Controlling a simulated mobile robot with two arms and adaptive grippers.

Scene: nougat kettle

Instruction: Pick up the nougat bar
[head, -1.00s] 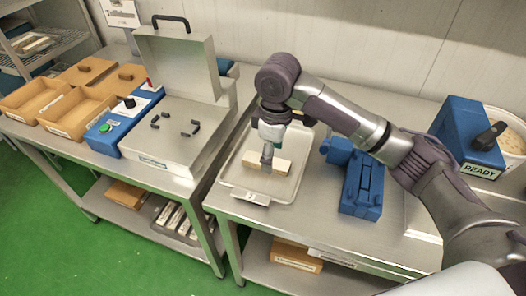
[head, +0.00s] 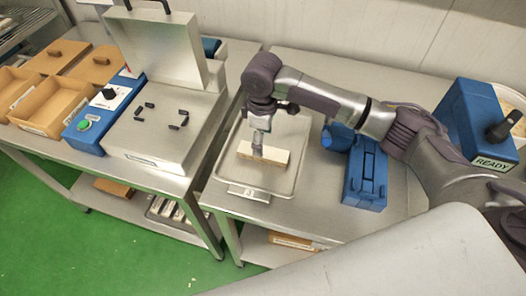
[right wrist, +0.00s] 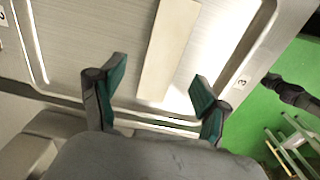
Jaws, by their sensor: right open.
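The nougat bar (head: 276,156) is a cream, long block lying flat on a shallow metal tray (head: 287,128). The bar (right wrist: 167,50) also shows in the right wrist view, running up from between the fingertips. My right gripper (head: 257,152) is above the bar's left part in the head view and hides some of it. In the right wrist view my right gripper (right wrist: 158,74) is open, with one green-padded finger on each side of the bar's near end and a gap on both sides. Its height above the bar is hard to tell. My left gripper is not in view.
A blue device (head: 365,175) stands right of the tray. A blue box marked READY (head: 478,125) is at the far right. On the left table are a steel press with its lid up (head: 160,45), a control box (head: 104,110) and brown trays (head: 52,103).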

